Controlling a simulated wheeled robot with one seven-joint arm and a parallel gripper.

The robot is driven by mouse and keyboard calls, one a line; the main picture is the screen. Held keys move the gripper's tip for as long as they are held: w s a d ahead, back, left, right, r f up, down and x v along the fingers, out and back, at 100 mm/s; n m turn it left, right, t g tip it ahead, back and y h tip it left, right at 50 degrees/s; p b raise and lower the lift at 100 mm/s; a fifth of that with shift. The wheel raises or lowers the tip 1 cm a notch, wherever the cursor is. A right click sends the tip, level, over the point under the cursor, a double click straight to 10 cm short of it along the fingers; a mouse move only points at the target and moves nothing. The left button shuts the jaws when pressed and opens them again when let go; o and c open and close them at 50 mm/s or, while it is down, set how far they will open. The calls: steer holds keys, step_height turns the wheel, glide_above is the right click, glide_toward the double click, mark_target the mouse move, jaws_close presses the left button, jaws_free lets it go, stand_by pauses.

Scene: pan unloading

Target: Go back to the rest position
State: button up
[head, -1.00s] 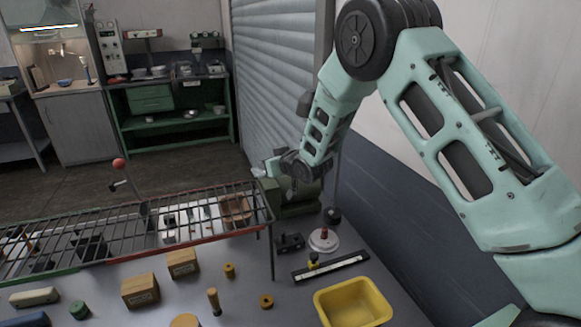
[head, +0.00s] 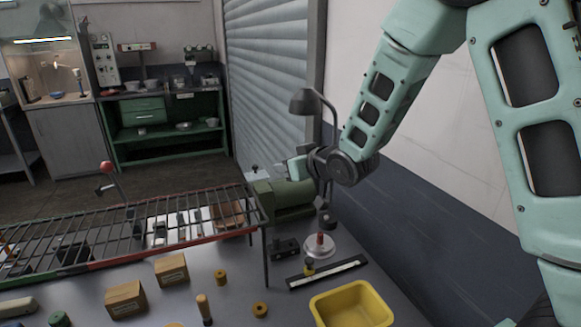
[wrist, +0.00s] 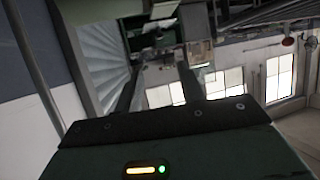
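My gripper (head: 296,167) is at the end of my raised arm, in the right half of the head view. It appears above and behind the green machine (head: 285,197) at the table's far right corner. Its tips are small and partly hidden there. In the wrist view my gripper (wrist: 160,82) shows two dark fingers standing apart with nothing between them, so it is open and empty. The wrist view looks out into the room toward bright windows, with no object close to the fingers.
A wire rack (head: 120,233) with a red and green edge stands on the grey table. A yellow bin (head: 352,306), cardboard boxes (head: 171,270) and small turned parts lie in front. A dark lamp (head: 305,103) stands close to my wrist. A shutter and wall are behind.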

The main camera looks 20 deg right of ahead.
stand_by(0.3)
steer(key=s+d+f+m+g+h, duration=0.1)
steer(key=s+d+g, duration=0.2)
steer(key=s, duration=0.5)
steer(key=s+d+f+m+g+h, duration=0.15)
steer(key=s+g, duration=0.25)
steer(key=s, duration=0.5)
steer(key=s+d+f+m+g+h, duration=0.1)
steer(key=s+d+f+g, duration=0.15)
steer(key=s, duration=0.55)
steer(key=s+a+r+n+g, duration=0.1)
steer(key=s+a+n, duration=0.3)
steer(key=a, duration=0.5)
steer(key=s+a+r+n+g, duration=0.1)
steer(key=s+a+n, duration=0.3)
steer(key=s+a, duration=0.4)
steer(key=shift+s+a+r+g+y, duration=0.4)
steer(key=shift+s+g, duration=0.1)
steer(key=shift+g, duration=0.25)
